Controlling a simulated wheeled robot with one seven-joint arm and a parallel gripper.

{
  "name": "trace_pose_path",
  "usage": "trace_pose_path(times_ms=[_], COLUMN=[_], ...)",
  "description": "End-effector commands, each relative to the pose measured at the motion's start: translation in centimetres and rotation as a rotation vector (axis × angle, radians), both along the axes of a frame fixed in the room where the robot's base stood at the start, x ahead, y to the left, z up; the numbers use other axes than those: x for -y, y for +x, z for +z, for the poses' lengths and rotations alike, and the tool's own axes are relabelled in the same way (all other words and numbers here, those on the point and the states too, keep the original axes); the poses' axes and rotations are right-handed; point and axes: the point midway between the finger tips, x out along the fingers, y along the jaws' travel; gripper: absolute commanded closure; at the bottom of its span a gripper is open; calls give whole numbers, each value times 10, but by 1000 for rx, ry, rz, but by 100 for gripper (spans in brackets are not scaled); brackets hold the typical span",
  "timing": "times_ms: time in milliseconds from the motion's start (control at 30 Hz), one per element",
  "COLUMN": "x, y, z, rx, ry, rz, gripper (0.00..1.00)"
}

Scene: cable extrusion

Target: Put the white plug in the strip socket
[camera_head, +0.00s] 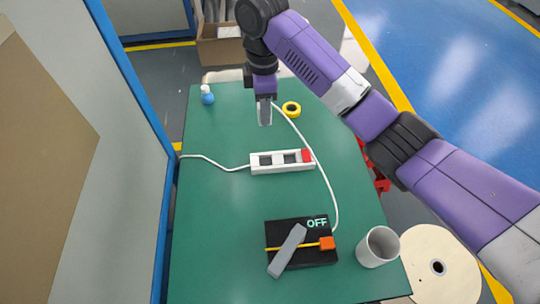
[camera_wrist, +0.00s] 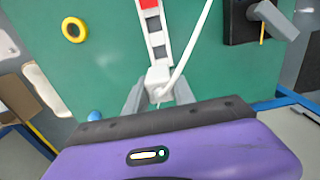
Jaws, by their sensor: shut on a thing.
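The white strip socket (camera_head: 284,169) lies on the green table, with dark outlets and a red block at its right end. It also shows in the wrist view (camera_wrist: 163,62). My gripper (camera_head: 265,122) is above the table, on the far side of the strip. In the wrist view my gripper (camera_wrist: 158,92) is shut on the white plug (camera_wrist: 158,76), which sits between the two grey fingers. The plug overlaps the near end of the strip in that view; I cannot tell whether they touch. In the head view the plug cannot be made out clearly.
The plug's white cable (camera_head: 324,181) curves right of the strip to a black box (camera_head: 286,228) marked OFF with a grey bar.

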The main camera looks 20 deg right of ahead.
Motion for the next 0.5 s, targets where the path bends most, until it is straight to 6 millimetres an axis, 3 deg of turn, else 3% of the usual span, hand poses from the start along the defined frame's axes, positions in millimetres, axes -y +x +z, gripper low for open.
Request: trace_pose_path(times_ms=[300, 500], x=[-2, 1], y=[-1, -1], z=[-82, -119], rx=[-4, -5], ry=[4, 0], rz=[-3, -6], gripper=[100, 100])
